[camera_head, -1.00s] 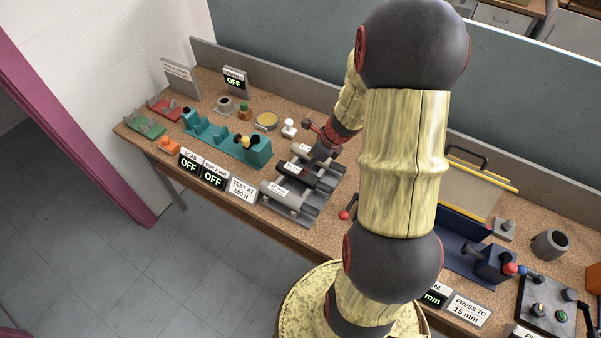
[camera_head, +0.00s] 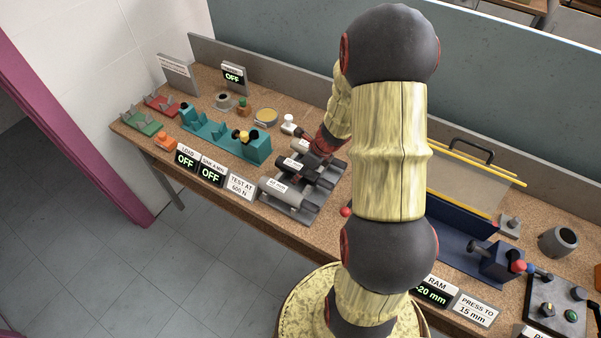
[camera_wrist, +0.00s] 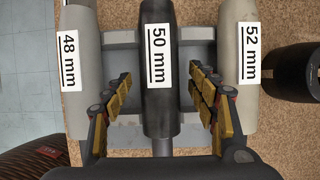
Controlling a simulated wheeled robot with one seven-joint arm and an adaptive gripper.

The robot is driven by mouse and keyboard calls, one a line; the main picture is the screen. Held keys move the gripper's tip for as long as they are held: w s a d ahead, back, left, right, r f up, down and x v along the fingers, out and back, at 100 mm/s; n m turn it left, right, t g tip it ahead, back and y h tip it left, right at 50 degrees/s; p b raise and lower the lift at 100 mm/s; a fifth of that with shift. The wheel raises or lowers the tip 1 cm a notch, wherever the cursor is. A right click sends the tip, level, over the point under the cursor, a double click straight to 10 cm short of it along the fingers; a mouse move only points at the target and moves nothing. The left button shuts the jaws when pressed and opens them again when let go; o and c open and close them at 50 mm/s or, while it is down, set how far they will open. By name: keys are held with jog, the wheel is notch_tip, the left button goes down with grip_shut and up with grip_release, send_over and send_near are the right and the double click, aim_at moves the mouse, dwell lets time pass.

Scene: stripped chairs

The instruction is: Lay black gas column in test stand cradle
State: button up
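The black gas column (camera_wrist: 159,110), labelled 50 mm, lies in the middle of the grey rack (camera_wrist: 122,132), between two lighter columns. It also shows in the head view (camera_head: 316,176), partly covered by my gripper. My gripper (camera_wrist: 160,85) is open, with one yellow-padded finger on each side of the black column. Gaps show between the pads and the column in the wrist view. The teal test stand (camera_head: 222,136) stands left of the rack in the head view, with black and yellow knobs at its right end. Its cradle is too small to make out clearly.
The grey 48 mm column (camera_wrist: 68,70) and beige 52 mm column (camera_wrist: 238,110) lie close outside my fingers. A dark cylinder (camera_wrist: 296,86) stands farther right. LOAD and timer displays (camera_head: 186,158) read OFF along the front edge. A blue press (camera_head: 470,245) stands at right.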

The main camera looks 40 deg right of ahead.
jog(key=shift+c, duration=1.2)
jog(key=c, duration=1.1)
grip_shut()
